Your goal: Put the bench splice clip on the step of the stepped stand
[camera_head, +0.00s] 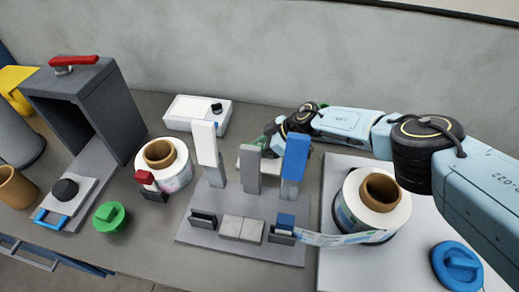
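My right arm reaches in from the right, and its gripper (272,144) is behind the upright posts of the grey fixture. A small green piece (261,142) shows at its fingertips; it may be the bench splice clip, but I cannot tell if it is gripped. A low pale block (244,163), possibly the stepped stand, is just below and left of the gripper, mostly hidden by the posts. Its step is not clear. The blue-topped post (295,156) hides part of the gripper area. My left gripper is not in view.
The grey fixture (205,236) has several upright posts and low blocks. A label reel (397,217) stands on the right plate; another reel (178,179) stands left. A white box (187,110) is behind. A dark grey machine (118,95), green knob (109,217) and blue knob (458,264) are around.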

